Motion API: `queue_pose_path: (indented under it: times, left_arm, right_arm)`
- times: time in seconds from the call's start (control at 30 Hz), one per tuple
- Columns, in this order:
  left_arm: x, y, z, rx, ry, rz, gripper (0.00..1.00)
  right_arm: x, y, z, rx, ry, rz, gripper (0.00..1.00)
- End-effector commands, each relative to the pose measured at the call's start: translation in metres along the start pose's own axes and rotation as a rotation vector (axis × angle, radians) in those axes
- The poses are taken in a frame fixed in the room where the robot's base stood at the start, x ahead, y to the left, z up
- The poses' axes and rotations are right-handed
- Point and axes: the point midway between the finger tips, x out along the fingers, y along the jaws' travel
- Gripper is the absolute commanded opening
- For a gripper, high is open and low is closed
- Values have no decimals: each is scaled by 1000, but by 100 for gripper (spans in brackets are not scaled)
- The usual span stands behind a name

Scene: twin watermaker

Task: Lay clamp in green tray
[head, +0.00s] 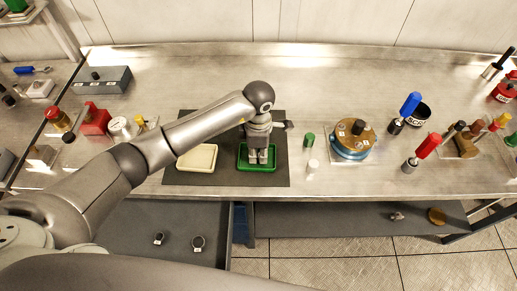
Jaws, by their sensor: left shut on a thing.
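The green tray (243,166) lies on a dark mat on the bench, with its rim showing around my left gripper. My left gripper (258,159) points down over the middle of this tray, its fingers low and close together. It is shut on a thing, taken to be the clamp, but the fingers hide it. I cannot tell whether the held thing touches the tray floor. My right gripper is not in view.
A cream tray (197,157) lies on the dark mat (215,178), left of the green one. The back bench is clear.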

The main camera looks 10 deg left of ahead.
Motion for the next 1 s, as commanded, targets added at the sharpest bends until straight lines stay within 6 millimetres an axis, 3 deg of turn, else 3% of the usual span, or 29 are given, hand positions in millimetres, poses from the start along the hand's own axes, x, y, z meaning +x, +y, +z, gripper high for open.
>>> queue_pose_path:
  times: [0.3, 0.33, 0.47, 0.9, 1.0]
  left_arm:
    - [5, 0, 0, 1, 0, 0, 4]
    - [3, 0, 0, 1, 0, 0, 23]
    - [3, 0, 0, 1, 0, 0, 39]
    - [-3, 0, 0, 0, -1, 0, 40]
    - [-15, 2, 1, 2, -3, 6, 40]
  right_arm:
    - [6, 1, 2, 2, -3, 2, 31]
    - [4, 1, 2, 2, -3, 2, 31]
    - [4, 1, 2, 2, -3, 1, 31]
    - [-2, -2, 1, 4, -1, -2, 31]
    - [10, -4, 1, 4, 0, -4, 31]
